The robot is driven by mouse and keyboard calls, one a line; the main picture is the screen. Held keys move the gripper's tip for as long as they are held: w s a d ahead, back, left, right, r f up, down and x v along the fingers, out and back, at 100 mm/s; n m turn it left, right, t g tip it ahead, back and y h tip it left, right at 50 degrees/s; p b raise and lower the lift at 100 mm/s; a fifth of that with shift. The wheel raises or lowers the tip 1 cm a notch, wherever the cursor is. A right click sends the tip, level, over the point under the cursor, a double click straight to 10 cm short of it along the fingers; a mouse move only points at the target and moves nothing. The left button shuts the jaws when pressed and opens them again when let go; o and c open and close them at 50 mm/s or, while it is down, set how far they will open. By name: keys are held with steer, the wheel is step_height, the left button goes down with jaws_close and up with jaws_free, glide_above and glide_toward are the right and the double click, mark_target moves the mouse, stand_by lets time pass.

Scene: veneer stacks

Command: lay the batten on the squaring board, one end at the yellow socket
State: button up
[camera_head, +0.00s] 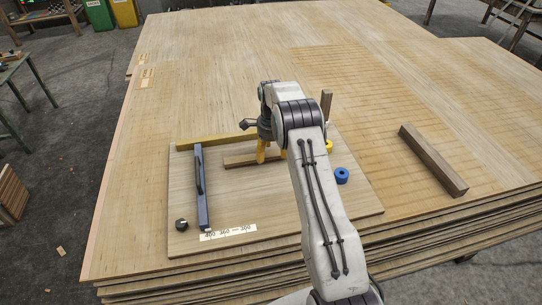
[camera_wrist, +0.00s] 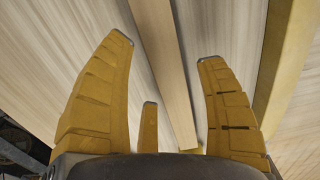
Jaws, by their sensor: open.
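A brown batten (camera_head: 238,161) lies flat on the pale squaring board (camera_head: 260,205), roughly along the yellow strip at the board's back edge. My arm hides its right part. The yellow socket (camera_head: 329,147) shows partly, just right of my arm; whether the batten's end meets it is hidden. My gripper (camera_head: 262,158) points down at the batten. In the wrist view my gripper (camera_wrist: 170,60) is open, with the batten (camera_wrist: 165,65) running between its spread fingers and a gap on each side.
A blue socket (camera_head: 342,176) sits right of my arm. A blue bar (camera_head: 201,190) and a dark knob (camera_head: 181,224) are on the board's left. An upright wooden block (camera_head: 326,105) stands behind. A thick brown beam (camera_head: 433,162) lies on the veneer stack (camera_head: 220,60) at right.

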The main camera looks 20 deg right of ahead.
mark_target(271, 156)
step_height(271, 156, up, 10)
steer(key=f+p, duration=0.1)
steer(key=s+a+r+n+t, duration=0.1)
steer(key=s+a+r+n, duration=0.35)
steer(key=s+r, duration=0.35)
steer(key=s+a+r+n, duration=0.4)
steer(key=s+r+n, duration=0.2)
steer(key=s+r, duration=0.15)
steer(key=s+a+f+n, duration=0.1)
steer(key=s+n, duration=0.4)
steer(key=s, duration=0.6)
steer(key=s+a+f+n+t, duration=0.1)
steer(key=s+a+n, duration=0.2)
steer(key=s, duration=0.8)
steer(key=shift+s+n+t, duration=0.15)
steer(key=shift+n+t, duration=0.15)
steer(key=shift+n, duration=0.65)
steer(key=w+p+v, duration=0.2)
steer(key=p+v, duration=0.8)
steer(key=v, duration=0.1)
steer(key=shift+w+r+t+p, duration=0.25)
steer(key=shift+r+t+p, duration=0.05)
steer(key=shift+p, duration=0.05)
